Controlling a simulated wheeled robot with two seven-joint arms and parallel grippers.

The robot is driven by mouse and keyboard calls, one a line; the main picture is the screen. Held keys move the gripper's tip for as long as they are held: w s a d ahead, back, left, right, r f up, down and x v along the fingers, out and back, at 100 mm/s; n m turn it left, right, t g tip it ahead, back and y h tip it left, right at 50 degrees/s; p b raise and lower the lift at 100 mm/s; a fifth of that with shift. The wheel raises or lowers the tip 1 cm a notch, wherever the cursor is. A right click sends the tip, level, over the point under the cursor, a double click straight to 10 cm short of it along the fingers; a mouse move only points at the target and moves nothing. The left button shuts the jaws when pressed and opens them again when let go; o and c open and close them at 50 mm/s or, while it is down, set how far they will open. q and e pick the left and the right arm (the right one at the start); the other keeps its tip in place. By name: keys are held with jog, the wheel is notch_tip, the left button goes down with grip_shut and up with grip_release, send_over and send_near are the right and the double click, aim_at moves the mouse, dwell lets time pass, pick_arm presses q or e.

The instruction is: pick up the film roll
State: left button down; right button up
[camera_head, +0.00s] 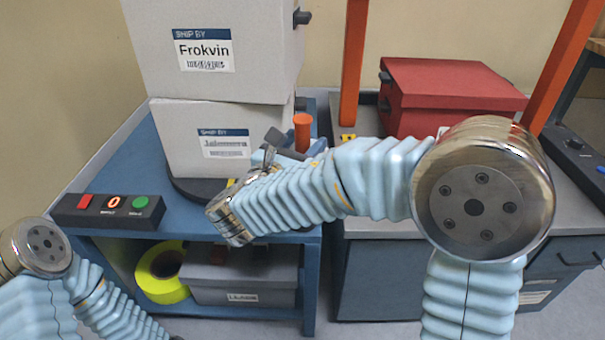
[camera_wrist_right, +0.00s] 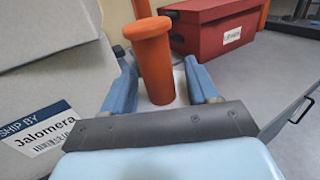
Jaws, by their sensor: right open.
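The film roll shows as an upright orange cylinder with a wider top (camera_head: 302,134), just right of the lower white box. In the right wrist view the orange cylinder (camera_wrist_right: 155,62) stands between the two blue fingers, leaning slightly in the picture. My right gripper (camera_wrist_right: 154,58) is open, with a finger on either side of it and a gap visible, mostly on the right. In the head view my right gripper (camera_head: 288,146) is partly hidden behind my own wrist, and the roll's lower part is hidden. My left arm shows at the lower left, but its gripper is out of view.
Two stacked white boxes (camera_head: 215,85) stand left of the roll on the blue table (camera_head: 120,165). A button panel (camera_head: 108,210) is at the table's left; a yellow roll (camera_head: 150,280) and grey bin (camera_head: 240,285) are below.

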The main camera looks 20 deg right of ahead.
grip_shut()
dwell(0.3)
dwell(1.1)
